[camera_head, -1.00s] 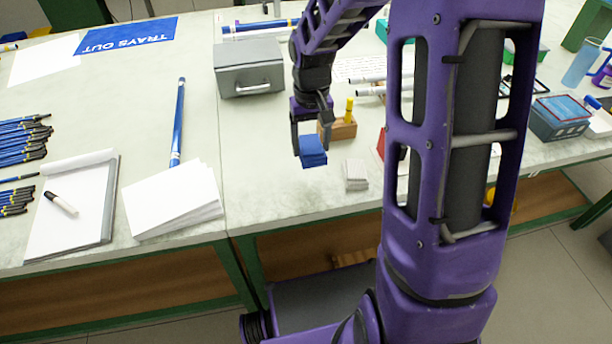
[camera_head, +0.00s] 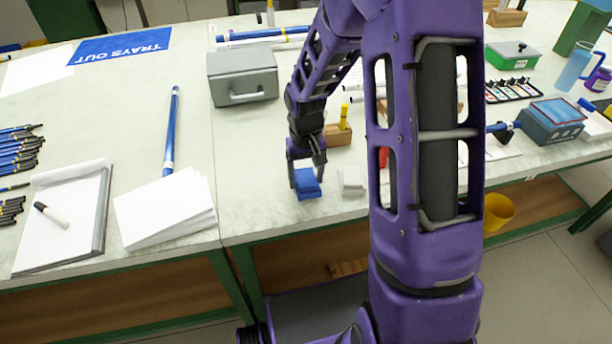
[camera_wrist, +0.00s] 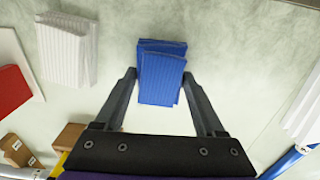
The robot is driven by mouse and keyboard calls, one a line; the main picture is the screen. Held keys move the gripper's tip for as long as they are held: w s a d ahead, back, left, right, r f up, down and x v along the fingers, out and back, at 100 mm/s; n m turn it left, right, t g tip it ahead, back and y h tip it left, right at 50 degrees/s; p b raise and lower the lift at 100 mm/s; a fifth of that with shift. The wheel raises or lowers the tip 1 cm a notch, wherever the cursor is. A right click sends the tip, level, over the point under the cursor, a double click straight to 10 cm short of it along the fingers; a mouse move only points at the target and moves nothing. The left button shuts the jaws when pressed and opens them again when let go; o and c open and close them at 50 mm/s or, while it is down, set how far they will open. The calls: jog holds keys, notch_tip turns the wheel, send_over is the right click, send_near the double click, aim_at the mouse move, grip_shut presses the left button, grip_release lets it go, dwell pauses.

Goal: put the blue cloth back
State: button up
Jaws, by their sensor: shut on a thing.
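The blue cloth (camera_head: 307,186) is a folded pad, low over or on the pale tabletop near its front edge; contact with the table cannot be told. My gripper (camera_head: 307,173) is shut on it from above. In the wrist view the blue cloth (camera_wrist: 162,78) sits between the two fingertips (camera_wrist: 159,74), with its folded layers slightly offset. A folded white cloth (camera_head: 351,180) lies just right of it, apart from it; it also shows in the wrist view (camera_wrist: 67,47).
A wooden block with a yellow piece (camera_head: 338,135) stands behind the white cloth. A grey box with a handle (camera_head: 243,76) is farther back left. White sheets (camera_head: 166,209) and a blue rod (camera_head: 171,130) lie left. Bare tabletop surrounds the blue cloth's left side.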

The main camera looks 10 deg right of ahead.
aim_at(306, 177)
jog(key=o, duration=1.3)
notch_tip(306, 177, up, 12)
jog(key=shift+r+p, duration=0.15)
jog(key=shift+p, duration=0.95)
